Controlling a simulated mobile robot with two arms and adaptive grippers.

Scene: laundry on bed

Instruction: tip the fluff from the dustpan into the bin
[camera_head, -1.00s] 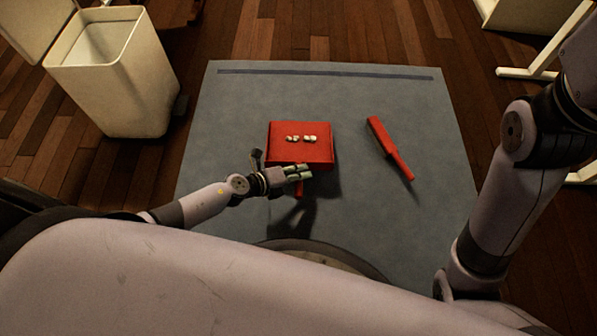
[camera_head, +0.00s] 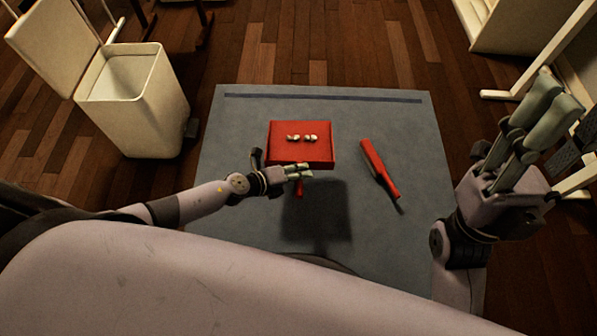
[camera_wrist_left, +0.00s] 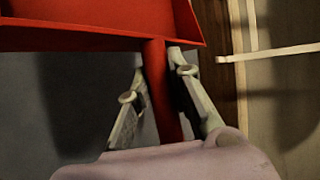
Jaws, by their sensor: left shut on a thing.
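The red dustpan (camera_head: 285,153) is level above the mat in the head view, with several bits of white fluff (camera_head: 301,138) on it. My left gripper (camera_head: 299,173) is shut on the dustpan's handle (camera_wrist_left: 165,95), which passes between its fingers in the left wrist view. The cream bin (camera_head: 140,112) stands on the floor at the upper left, its lid (camera_head: 52,45) open and its inside looking empty. My right gripper (camera_head: 545,115) is raised at the right, with nothing seen in it; its finger gap is unclear from this angle.
A red brush (camera_head: 378,170) lies on the grey-blue mat (camera_head: 235,130), right of the dustpan. Wooden floor lies between mat and bin. Pale furniture (camera_head: 520,25) stands at the upper right. A dark shadow lies on the mat below the dustpan.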

